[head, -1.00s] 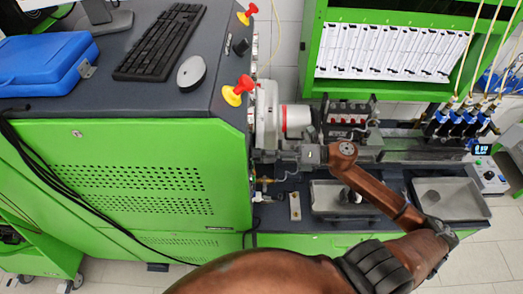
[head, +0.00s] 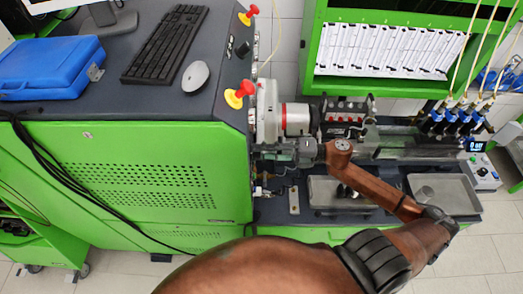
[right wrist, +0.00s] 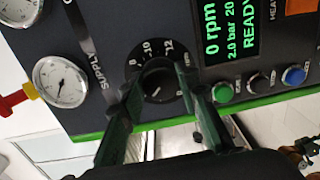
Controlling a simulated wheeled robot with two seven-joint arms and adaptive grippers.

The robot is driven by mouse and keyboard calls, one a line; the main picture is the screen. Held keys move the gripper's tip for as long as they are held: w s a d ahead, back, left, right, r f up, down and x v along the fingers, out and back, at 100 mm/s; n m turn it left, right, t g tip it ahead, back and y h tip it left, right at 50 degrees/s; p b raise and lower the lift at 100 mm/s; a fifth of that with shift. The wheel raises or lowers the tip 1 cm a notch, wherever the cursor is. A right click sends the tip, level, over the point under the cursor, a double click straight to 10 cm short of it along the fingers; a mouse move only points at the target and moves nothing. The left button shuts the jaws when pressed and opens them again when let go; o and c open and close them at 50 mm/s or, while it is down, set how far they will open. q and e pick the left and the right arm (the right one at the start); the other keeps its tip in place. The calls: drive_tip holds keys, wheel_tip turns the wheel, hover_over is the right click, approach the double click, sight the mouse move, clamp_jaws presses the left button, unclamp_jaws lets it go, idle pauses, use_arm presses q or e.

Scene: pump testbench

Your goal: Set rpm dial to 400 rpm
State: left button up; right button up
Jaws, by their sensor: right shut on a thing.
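The rpm dial (right wrist: 158,84) is a round black knob in a dark panel, with white scale figures such as 8, 10 and 12 around it. In the right wrist view my right gripper (right wrist: 161,85) has one finger on each side of the knob and is shut on it. The dial's pointer is too unclear to read. A display (right wrist: 228,35) beside it shows 0 rpm, 2.0 bar and READY in green. In the head view my right gripper (head: 280,151) reaches left to the side of the green cabinet, and the dial is hidden there. My left gripper is not in view.
Pressure gauges (right wrist: 61,81) sit left of the dial. The pump (head: 343,117) and metal trays (head: 443,193) stand right of the cabinet (head: 130,150).

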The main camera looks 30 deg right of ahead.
idle(0.4)
drive_tip(key=o, duration=1.2)
drive_tip(key=shift+c, duration=0.2)
drive_tip(key=v, duration=1.2)
